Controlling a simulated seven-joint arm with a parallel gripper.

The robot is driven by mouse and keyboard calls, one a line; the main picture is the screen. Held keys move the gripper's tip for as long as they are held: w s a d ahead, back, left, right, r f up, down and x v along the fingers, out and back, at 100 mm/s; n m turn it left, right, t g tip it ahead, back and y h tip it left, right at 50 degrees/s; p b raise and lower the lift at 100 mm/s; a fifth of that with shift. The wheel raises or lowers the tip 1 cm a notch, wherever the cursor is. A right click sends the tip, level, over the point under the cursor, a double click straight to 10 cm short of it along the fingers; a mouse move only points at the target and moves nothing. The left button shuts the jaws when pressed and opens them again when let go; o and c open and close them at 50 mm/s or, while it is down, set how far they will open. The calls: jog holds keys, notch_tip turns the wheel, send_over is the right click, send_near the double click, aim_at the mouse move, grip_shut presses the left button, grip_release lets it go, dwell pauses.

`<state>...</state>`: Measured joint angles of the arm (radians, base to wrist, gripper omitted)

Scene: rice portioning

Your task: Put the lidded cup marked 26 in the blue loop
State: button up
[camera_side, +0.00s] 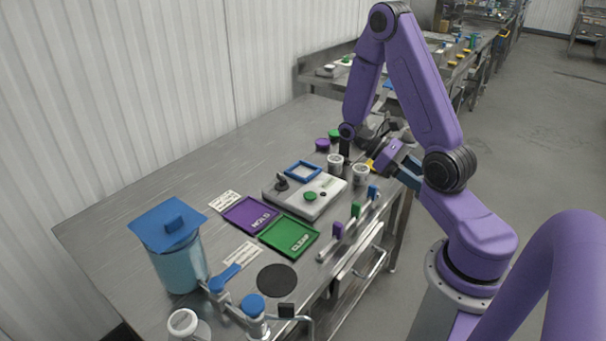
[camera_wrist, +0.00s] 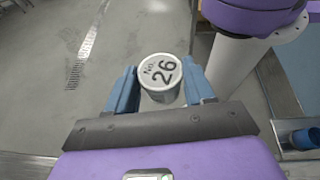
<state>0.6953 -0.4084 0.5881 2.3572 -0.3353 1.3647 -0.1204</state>
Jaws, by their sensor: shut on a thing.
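In the wrist view the lidded cup marked 26 (camera_wrist: 161,71) sits between the two blue fingers of my gripper (camera_wrist: 160,88). The gripper is shut on it, and its marked lid faces the camera. In the side view my gripper (camera_side: 408,171) is tipped sideways at the table's right edge, to the right of the blue loop. The held cup cannot be made out clearly there.
Two pale cups (camera_side: 335,168) (camera_side: 360,177) stand between the plate and my gripper. Purple (camera_side: 239,222) and green (camera_side: 277,244) trays lie in front of the plate. A rail with coloured tabs (camera_side: 338,231) runs along the right edge. A large blue-lidded jar (camera_side: 177,268) stands front left.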

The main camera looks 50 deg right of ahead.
jog(key=w+a+m+t+y, duration=0.1)
jog(key=a+m+t+y, duration=0.2)
jog(key=a+m+y, duration=0.55)
jog(key=w+r+m+t+y, duration=0.3)
jog(key=w+m+t+y, duration=0.3)
jog(key=w+m+t, duration=0.65)
jog(key=w+d+r+m+t+h, duration=0.3)
jog(key=w+d+m+t, duration=0.15)
jog(key=m+t, duration=0.2)
jog(key=shift+t+h, duration=0.35)
jog(key=shift+t, duration=0.05)
jog(key=w+d+f, duration=0.1)
jog(key=w+f, duration=0.2)
jog(key=w, duration=0.1)
jog(key=w+d+f, duration=0.2)
jog(key=w+f, duration=0.1)
jog(key=w, duration=0.2)
jog(key=w+d+f, duration=0.1)
jog(key=w+f, duration=0.2)
jog(key=w, duration=0.1)
jog(key=shift+w+d, duration=0.25)
jog(key=shift+d, duration=0.15)
jog(key=shift+w+d+f, duration=0.1)
jog(key=shift+w+f, duration=0.2)
jog(key=shift+f, duration=1.65)
jog(key=shift+f, duration=0.15)
